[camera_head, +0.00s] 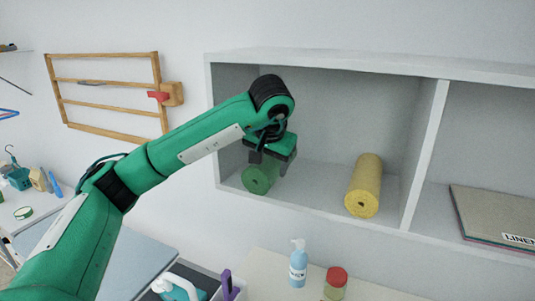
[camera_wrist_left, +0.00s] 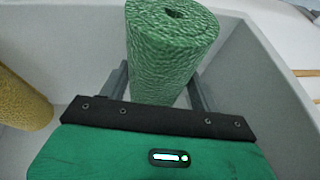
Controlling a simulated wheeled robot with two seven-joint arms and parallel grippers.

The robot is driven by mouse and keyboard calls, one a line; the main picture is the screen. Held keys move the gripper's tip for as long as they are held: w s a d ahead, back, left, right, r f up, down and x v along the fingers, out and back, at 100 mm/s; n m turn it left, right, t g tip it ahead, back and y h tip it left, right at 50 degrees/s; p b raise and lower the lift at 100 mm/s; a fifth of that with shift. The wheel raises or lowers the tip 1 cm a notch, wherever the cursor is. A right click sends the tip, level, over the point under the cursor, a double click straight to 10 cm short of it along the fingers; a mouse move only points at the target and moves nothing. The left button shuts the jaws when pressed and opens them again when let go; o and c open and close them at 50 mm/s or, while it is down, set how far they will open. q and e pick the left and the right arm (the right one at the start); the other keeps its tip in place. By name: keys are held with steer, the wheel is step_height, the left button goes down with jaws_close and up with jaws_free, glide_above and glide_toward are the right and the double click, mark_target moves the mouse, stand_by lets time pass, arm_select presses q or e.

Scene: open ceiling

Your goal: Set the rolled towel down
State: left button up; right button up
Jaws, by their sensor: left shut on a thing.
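A green rolled towel (camera_head: 259,178) is in the left compartment of the white wall shelf (camera_head: 318,199), near its left wall. My left gripper (camera_head: 270,157) reaches into the compartment from above and is shut on the green towel. The left wrist view shows the towel (camera_wrist_left: 168,45) between the two grey fingers (camera_wrist_left: 162,88). In the head view the towel's end faces out and it looks low, close to the shelf floor. I cannot tell whether it touches the floor. My right gripper is out of view.
A yellow rolled towel (camera_head: 364,186) lies at the right of the same compartment, beside the divider (camera_head: 426,150). A folder marked LINEN (camera_head: 493,213) lies in the right compartment. A blue bottle (camera_head: 298,266) and red-lidded jar (camera_head: 335,284) stand below. Shelf floor between the towels is clear.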

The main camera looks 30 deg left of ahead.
arm_select(q)
steer(key=shift+w+a+r, duration=0.1)
steer(key=shift+w+a, duration=0.05)
steer(key=shift+a, duration=0.05)
steer(key=w+a+p, duration=0.2)
steer(key=w, duration=0.1)
steer(key=shift+w+p, duration=0.1)
steer(key=shift+p, duration=0.25)
steer(key=shift+f, duration=0.45)
steer(key=shift+f+p, duration=0.3)
steer(key=shift+p, duration=0.05)
steer(key=shift+f, duration=0.1)
